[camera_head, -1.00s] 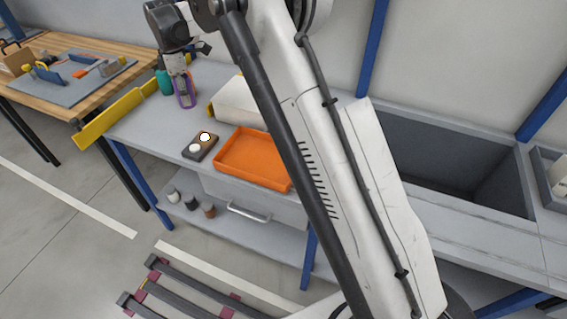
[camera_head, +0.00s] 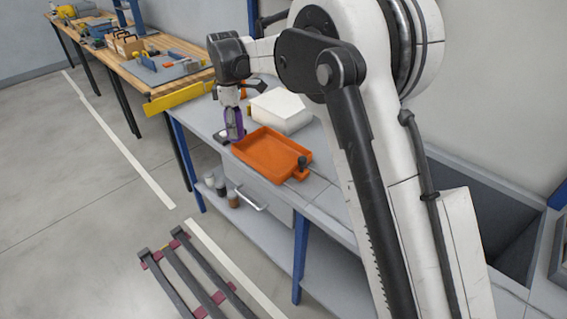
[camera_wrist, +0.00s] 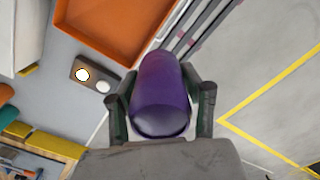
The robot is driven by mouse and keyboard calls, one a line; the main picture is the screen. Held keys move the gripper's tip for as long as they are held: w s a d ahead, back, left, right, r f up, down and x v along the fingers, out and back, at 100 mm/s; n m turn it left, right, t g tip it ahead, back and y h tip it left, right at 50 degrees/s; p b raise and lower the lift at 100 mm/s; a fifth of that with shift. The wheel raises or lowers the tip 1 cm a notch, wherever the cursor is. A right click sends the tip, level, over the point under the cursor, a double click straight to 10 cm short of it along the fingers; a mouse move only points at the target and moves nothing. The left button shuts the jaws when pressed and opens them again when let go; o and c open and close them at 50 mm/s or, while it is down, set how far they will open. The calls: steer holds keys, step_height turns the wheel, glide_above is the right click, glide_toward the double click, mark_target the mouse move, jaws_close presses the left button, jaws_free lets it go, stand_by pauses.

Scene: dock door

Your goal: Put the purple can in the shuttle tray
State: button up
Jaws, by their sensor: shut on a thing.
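The purple can (camera_wrist: 160,92) is held between the two fingers of my gripper (camera_wrist: 161,104) in the wrist view. In the head view my gripper (camera_head: 234,126) points down with the purple can, partly covered by the fingers. It is just left of the orange tray (camera_head: 262,163), which I take as the shuttle tray. The tray looks empty, and its corner also shows at the top of the wrist view (camera_wrist: 117,49). The can is outside the tray; its height above the bench is hard to tell.
A button box (camera_wrist: 92,77) sits beside the tray, mostly behind my gripper in the head view. A white box (camera_head: 281,112) is behind the tray. A yellow rail (camera_head: 178,98) edges the bench's left end.

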steer(key=shift+d+f, duration=0.2)
steer(key=shift+d, duration=0.1)
steer(key=w+d+f, duration=0.1)
steer(key=d+f, duration=0.1)
steer(key=d, duration=0.1)
steer(key=w+d+f, duration=0.2)
steer(key=d, duration=0.1)
steer(key=w+d+f, duration=0.1)
steer(key=d+f, duration=0.1)
steer(key=d, duration=0.2)
steer(key=shift+w+f+b, duration=0.25)
steer(key=shift+f+b, duration=0.05)
steer(key=shift+f, duration=2)
steer(key=shift+f+b, duration=0.25)
steer(key=shift+b, duration=0.1)
steer(key=o, duration=1.4)
steer(key=shift+r, duration=0.1)
steer(key=shift+c, duration=0.2)
